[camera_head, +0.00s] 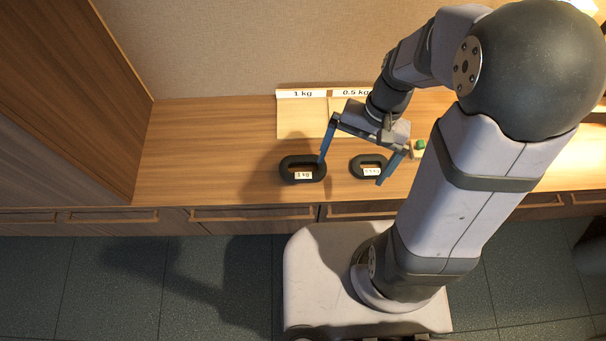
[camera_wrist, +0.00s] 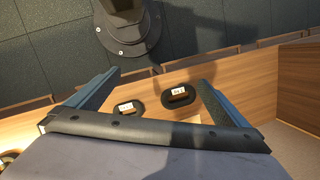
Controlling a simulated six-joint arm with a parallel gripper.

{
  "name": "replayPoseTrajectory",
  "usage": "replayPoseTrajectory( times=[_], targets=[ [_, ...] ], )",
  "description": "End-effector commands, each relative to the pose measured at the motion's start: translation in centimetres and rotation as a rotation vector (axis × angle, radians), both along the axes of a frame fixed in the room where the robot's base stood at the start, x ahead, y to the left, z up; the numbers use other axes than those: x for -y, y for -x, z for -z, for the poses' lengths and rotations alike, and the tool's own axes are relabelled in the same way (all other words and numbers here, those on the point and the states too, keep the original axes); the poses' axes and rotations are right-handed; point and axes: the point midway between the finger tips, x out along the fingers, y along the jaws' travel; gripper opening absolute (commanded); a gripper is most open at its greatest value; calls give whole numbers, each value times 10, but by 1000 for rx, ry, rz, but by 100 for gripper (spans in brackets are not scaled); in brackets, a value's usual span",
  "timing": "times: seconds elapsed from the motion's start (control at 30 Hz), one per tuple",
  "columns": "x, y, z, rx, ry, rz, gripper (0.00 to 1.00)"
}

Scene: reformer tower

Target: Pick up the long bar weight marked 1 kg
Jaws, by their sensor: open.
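The weight marked 1 kg (camera_head: 303,174) is a dark, rounded oblong loop with a white label, lying on the wooden counter. A smaller dark loop marked 0.5 kg (camera_head: 371,171) lies to its right. My gripper (camera_head: 351,172) is open and empty, with blue fingers spread wide. In the head view its left finger overlaps the right end of the 1 kg weight; its right finger is by the 0.5 kg weight. I cannot tell its height or any contact. The wrist view shows the larger weight (camera_wrist: 181,96) and the smaller weight (camera_wrist: 127,107) beyond the gripper (camera_wrist: 160,80); labels are unreadable there.
A small green-topped object (camera_head: 420,146) is right of my gripper. A tall wooden cabinet (camera_head: 65,80) is at left. The counter left of the weights is clear.

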Motion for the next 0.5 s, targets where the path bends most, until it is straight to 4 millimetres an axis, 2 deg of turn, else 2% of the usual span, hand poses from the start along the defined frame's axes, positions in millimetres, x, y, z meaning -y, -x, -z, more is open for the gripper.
replayPoseTrajectory(
  times=[0.03, 0.27, 0.5],
  targets=[
    [-4, -7, 38, -48, -35, 73, 100],
    [-27, -42, 122, -237, -213, 388, 100],
    [-42, -91, 210, -426, -422, 690, 100]
  ],
)
